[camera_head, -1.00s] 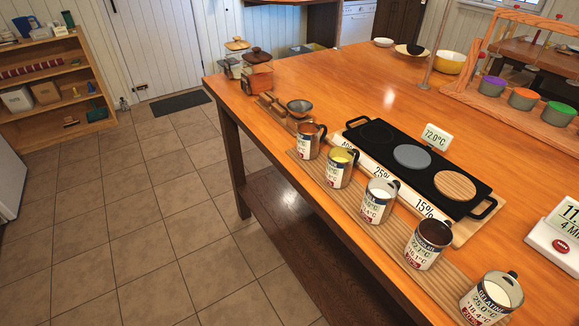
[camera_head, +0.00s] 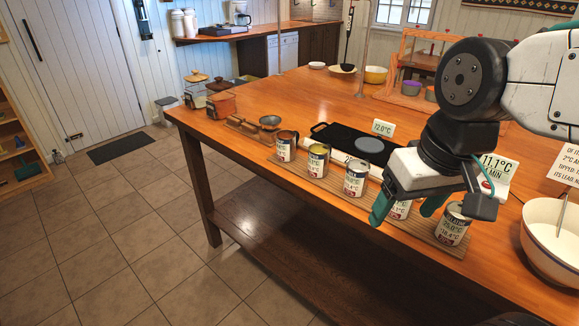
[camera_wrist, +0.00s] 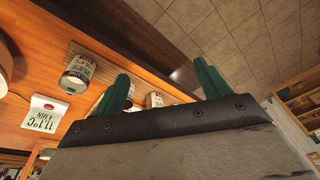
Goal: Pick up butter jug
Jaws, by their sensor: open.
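Several metal jugs with printed labels stand upright in a row on a wooden board along the table's front edge. The second from the left, with yellow contents, looks like the butter jug (camera_head: 317,161); its label is too small to read. My gripper (camera_head: 405,208) is open and empty, with green fingers, to the right of that jug and in front of the fourth jug, which it partly hides. In the wrist view my open fingers (camera_wrist: 160,77) show with a few jugs beyond them; I cannot tell which is the butter jug there.
A black hot plate (camera_head: 342,137) lies behind the jugs. A temperature display (camera_head: 497,166) and a white bowl (camera_head: 554,240) stand at right. Floor before the table is clear.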

